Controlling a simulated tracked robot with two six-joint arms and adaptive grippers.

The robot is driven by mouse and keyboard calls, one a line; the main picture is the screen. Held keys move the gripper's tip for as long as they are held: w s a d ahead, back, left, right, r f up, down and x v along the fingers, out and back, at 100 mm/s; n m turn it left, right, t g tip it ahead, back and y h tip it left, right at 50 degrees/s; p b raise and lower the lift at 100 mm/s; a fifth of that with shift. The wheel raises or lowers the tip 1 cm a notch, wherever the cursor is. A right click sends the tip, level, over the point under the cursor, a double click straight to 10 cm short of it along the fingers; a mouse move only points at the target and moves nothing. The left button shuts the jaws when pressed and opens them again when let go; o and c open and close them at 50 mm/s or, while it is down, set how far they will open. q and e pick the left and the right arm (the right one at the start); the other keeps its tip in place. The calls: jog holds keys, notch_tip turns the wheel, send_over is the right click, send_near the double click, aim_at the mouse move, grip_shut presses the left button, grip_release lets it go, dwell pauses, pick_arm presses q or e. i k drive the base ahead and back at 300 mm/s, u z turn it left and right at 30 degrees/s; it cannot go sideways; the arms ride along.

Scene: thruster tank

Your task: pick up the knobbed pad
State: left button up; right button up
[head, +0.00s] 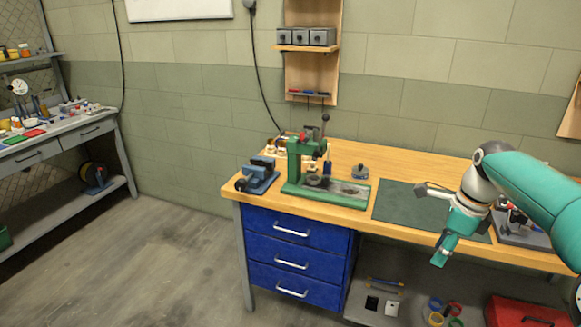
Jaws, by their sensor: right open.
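A small grey rounded piece with a knob on top (359,172) sits on the wooden bench top, just behind and right of the green press. It looks like the knobbed pad, but it is small and its details are hard to make out. My right gripper (428,202) is over the green mat near the bench's front edge, to the right of and nearer than the pad. It is open, with nothing seen in it, and is well apart from the pad. My left gripper is not in view.
The green lever press (306,168) stands left of the pad, with a blue vise (260,175) farther left. A dark green mat (392,203) lies to the right. The bench top (400,163) behind the mat is clear. Blue drawers (296,240) are below.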

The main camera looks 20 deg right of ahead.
aim_at(311, 168)
jog(key=u, duration=0.55)
jog(key=i, duration=1.4)
jog(key=u, duration=0.3)
jog(key=i, duration=1.25)
jog(key=z, duration=1.1)
jog(key=i, duration=0.9)
jog(key=z, duration=0.75)
